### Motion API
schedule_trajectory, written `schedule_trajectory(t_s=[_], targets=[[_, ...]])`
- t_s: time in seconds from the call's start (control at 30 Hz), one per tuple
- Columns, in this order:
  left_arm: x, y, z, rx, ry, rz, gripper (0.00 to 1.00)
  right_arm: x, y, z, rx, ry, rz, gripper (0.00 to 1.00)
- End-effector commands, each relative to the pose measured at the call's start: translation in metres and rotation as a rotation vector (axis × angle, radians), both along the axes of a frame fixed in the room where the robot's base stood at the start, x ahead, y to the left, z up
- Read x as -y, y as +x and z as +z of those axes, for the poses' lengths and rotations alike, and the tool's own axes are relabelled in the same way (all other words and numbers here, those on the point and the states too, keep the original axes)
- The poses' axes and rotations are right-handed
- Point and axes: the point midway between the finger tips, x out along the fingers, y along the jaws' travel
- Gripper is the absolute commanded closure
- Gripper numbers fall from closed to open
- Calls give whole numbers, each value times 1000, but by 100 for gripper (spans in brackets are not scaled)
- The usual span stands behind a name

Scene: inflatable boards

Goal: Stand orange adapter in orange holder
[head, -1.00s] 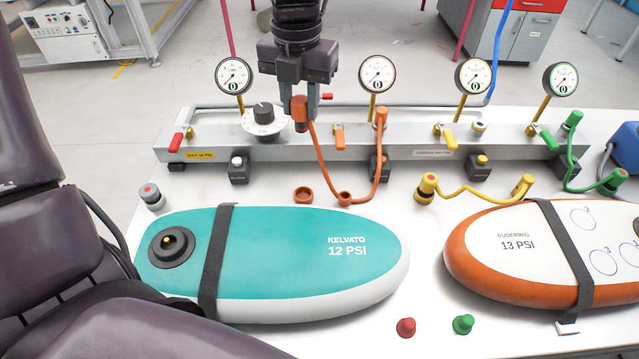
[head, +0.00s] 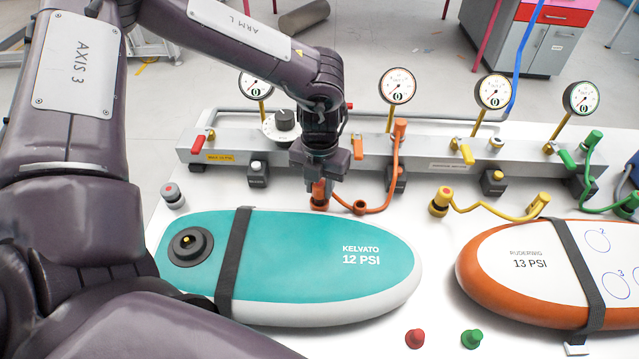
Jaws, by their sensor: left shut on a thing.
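My left gripper (head: 319,182) points down behind the teal board and is shut on the orange adapter (head: 318,191). The adapter is upright, with its upper part hidden by the gripper. The orange holder (head: 319,205), a small ring on the white table, is directly under the adapter. The adapter's lower end meets or overlaps the holder in the picture; I cannot tell how deep it sits. The orange hose (head: 388,196) runs from the adapter past a small orange ring (head: 360,207) up to a fitting on the grey rail. My right gripper is not in view.
The teal board (head: 300,265) lies in front of the holder. An orange-edged board (head: 520,262) lies to the right. The grey rail (head: 230,150) with gauges and valves stands behind. Yellow (head: 490,208) and green hoses are at right. Red and green caps (head: 471,339) stand in front.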

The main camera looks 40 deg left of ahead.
Motion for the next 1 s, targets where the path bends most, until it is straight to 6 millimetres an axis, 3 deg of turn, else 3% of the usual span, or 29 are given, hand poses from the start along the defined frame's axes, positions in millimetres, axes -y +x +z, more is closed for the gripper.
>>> schedule_trajectory(t_s=[0.5, 0.53, 0.67, 1.0], targets=[[0, 0, -10, 2, 0, 0, 91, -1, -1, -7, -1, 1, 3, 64], [0, 0, -8, 1, 0, 0, 67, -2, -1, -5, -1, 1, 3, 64], [0, 0, -8, 1, 0, 0, 50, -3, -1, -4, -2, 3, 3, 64], [0, 0, -6, 1, 0, 0, 49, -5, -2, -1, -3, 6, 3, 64]])
